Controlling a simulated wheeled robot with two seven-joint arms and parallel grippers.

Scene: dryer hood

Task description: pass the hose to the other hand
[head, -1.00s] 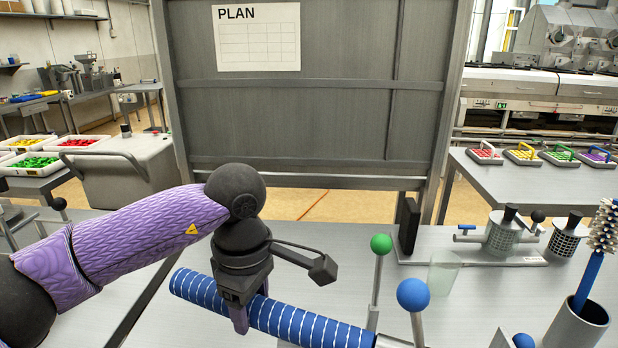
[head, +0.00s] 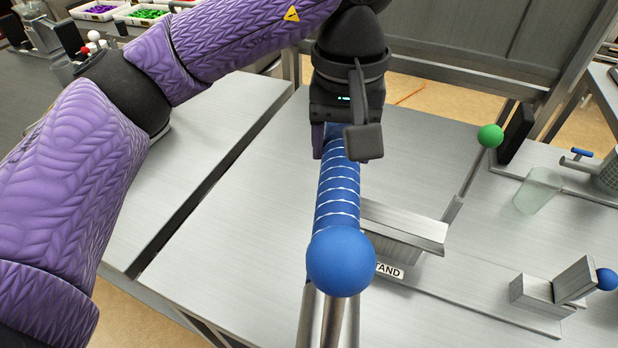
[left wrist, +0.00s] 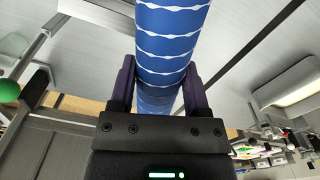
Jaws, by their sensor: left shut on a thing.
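The blue hose with thin white rings (head: 338,195) runs from my left gripper (head: 338,145) towards the viewer in the head view. My left gripper is shut on it, near its far part. In the left wrist view the hose (left wrist: 172,40) passes between the two purple fingers (left wrist: 160,88), which press on both sides. A blue ball knob (head: 340,262) covers the hose's near end in the head view; I cannot tell whether they touch. My right gripper is not in view.
A metal stand (head: 405,228) with a partly hidden label is right of the hose. A green ball on a rod (head: 490,136), a translucent cup (head: 538,190) and a metal block (head: 560,285) stand farther right. The table left of the hose (head: 240,220) is clear.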

